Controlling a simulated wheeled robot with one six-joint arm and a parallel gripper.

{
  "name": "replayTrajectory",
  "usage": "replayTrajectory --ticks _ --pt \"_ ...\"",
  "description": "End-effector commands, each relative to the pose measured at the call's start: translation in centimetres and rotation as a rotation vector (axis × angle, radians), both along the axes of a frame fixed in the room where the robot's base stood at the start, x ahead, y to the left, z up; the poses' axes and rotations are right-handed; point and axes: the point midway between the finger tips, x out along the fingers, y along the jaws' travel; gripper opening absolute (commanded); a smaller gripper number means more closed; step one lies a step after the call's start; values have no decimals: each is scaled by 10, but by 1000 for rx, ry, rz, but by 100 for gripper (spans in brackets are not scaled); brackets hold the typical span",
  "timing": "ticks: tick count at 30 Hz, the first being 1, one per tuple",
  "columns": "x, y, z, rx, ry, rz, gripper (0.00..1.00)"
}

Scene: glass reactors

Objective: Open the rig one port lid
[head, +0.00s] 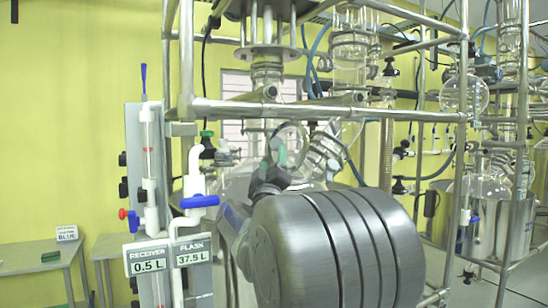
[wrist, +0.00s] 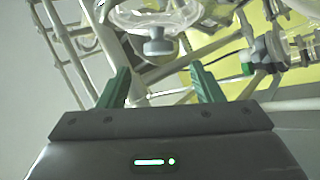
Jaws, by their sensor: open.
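The near glass reactor rig stands inside a metal tube frame (head: 300,108) in the head view. My gripper (head: 279,152) is at the top of its round glass vessel, among the glass necks. In the wrist view, my gripper (wrist: 160,70) is open, with two green fingers apart and nothing held. A grey knob (wrist: 157,46) below a round clear glass part (wrist: 155,18) shows between and beyond the fingertips, apart from them. It may be the port lid's handle; I cannot tell for sure. My arm hides much of the vessel in the head view.
Signs reading receiver 0.5 L (head: 150,262) and flask 37.5 L (head: 192,254) hang at the left by a blue-handled valve (head: 199,201). A second glass rig (head: 490,195) stands at the right. Frame tubes and hoses surround my gripper closely. A table (head: 40,258) stands at far left.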

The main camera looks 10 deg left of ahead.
Motion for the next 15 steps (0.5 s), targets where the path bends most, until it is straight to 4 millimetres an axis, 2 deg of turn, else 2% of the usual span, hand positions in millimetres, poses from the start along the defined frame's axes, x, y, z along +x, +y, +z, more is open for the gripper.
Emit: replayTrajectory --ticks 1,6,15 --pt "-9 -1 -8 1 -1 1 60" --pt "-27 -4 -20 0 0 2 60" --pt "-33 -5 -23 0 -1 0 60"
